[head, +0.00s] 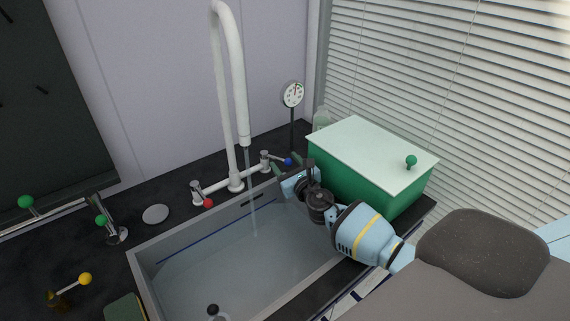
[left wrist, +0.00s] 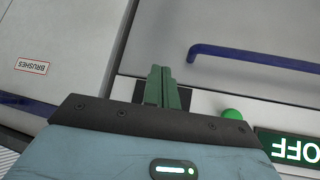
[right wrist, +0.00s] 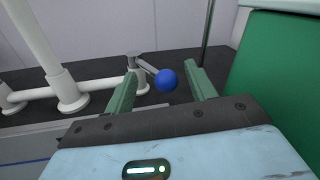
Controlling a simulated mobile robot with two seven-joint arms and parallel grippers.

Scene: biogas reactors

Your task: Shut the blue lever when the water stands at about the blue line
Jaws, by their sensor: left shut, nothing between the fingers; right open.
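The blue lever (head: 287,161) is on the right side of the white tap's base; its blue ball (right wrist: 166,80) shows in the right wrist view. My right gripper (right wrist: 160,82) is open, with the ball seen between its two green fingers; contact cannot be told. In the head view my right gripper (head: 291,172) is beside the lever. A thin water stream (head: 252,190) runs from the spout into the sink (head: 142,280). The blue line (head: 215,231) shows on the sink's back wall. The water (head: 235,265) appears slightly below it. My left gripper (left wrist: 164,88) is shut and empty.
A red-ended lever (head: 208,202) is left of the tap (head: 235,130). A green box (head: 345,183) with a pale lid stands close to my right gripper. A gauge (head: 293,94) stands behind. Green-knobbed and yellow-knobbed levers are at the left.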

